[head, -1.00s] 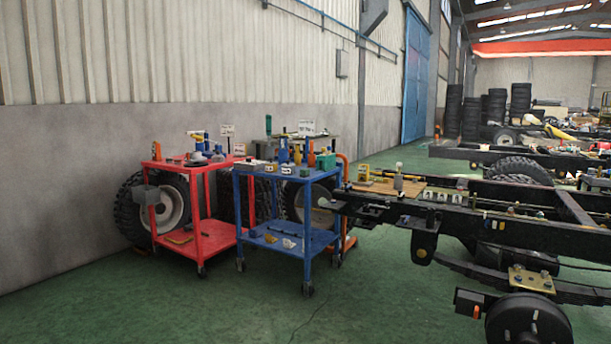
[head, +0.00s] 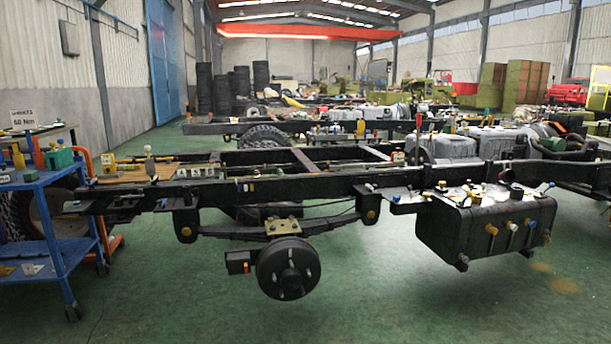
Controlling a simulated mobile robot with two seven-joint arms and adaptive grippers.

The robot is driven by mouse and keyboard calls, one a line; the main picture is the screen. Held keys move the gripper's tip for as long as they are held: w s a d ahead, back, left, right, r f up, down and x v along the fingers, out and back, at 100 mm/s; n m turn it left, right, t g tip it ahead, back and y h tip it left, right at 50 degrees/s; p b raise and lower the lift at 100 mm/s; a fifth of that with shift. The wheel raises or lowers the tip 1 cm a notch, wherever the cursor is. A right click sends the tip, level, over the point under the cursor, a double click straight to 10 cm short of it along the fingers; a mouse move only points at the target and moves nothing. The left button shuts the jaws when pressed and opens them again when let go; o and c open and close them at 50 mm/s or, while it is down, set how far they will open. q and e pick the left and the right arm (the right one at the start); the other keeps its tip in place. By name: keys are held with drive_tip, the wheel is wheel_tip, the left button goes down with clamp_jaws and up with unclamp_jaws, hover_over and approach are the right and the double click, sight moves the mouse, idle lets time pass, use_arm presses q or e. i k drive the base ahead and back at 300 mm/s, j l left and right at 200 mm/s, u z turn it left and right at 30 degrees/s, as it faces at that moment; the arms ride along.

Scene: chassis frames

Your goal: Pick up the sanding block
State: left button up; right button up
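I cannot make out the sanding block for certain in the head view; the small items on the carts and chassis are too small to tell apart. Several small tools and parts lie on the black chassis frame (head: 330,187), on the wooden board (head: 125,172) at its left end, and on top of the black tank (head: 480,225) at the right. Neither of my grippers shows in the head view.
A blue cart (head: 50,222) with bottles and a green box (head: 59,158) stands at the left, beside an orange frame (head: 105,215). A wheel hub (head: 288,268) hangs below the chassis. Green floor (head: 190,300) in front is clear.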

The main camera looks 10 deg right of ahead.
sight(31, 176)
drive_tip(key=i+j+u, duration=0.2)
drive_tip(key=i+j, duration=0.25)
drive_tip(key=j, duration=0.55)
drive_tip(key=i+j+u, duration=0.2)
drive_tip(key=i+j, duration=0.25)
drive_tip(key=j, duration=0.45)
drive_tip(key=i+j+u, duration=0.25)
drive_tip(key=i+j, duration=0.35)
drive_tip(key=j, duration=0.2)
drive_tip(key=i+j+u, duration=0.2)
drive_tip(key=i+j, duration=0.4)
drive_tip(key=j, duration=0.15)
